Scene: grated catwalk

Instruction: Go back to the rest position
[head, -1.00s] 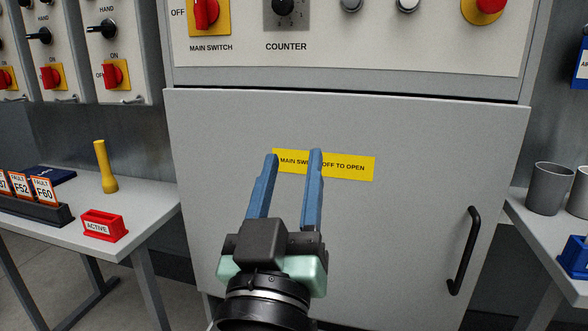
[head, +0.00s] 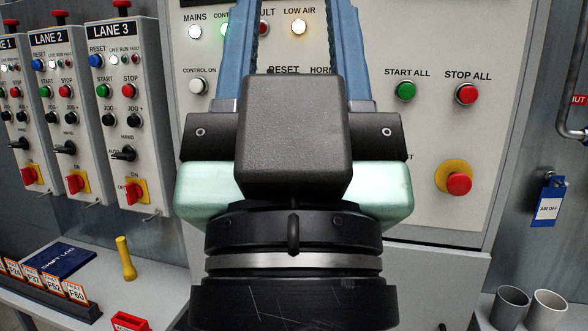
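My gripper (head: 293,22) is raised close in front of the camera, pointing up the picture. Its two blue fingers are apart with nothing between them, and their tips are cut off by the top edge. Behind it stands the grey control cabinet with its white panel (head: 430,140). My gripper hides the middle of the panel, including part of the RESET and HORN row. The fingers look clear of the panel, though the exact gap cannot be told.
Lane boxes (head: 137,100) hang on the left wall. Below them a bench (head: 160,290) holds a yellow cylinder (head: 126,258), a SHIFT LOG book (head: 58,260), fault cards (head: 48,284) and a red ACTIVE holder (head: 128,321). Grey cups (head: 510,308) and an AIR OFF tag (head: 547,207) are at right.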

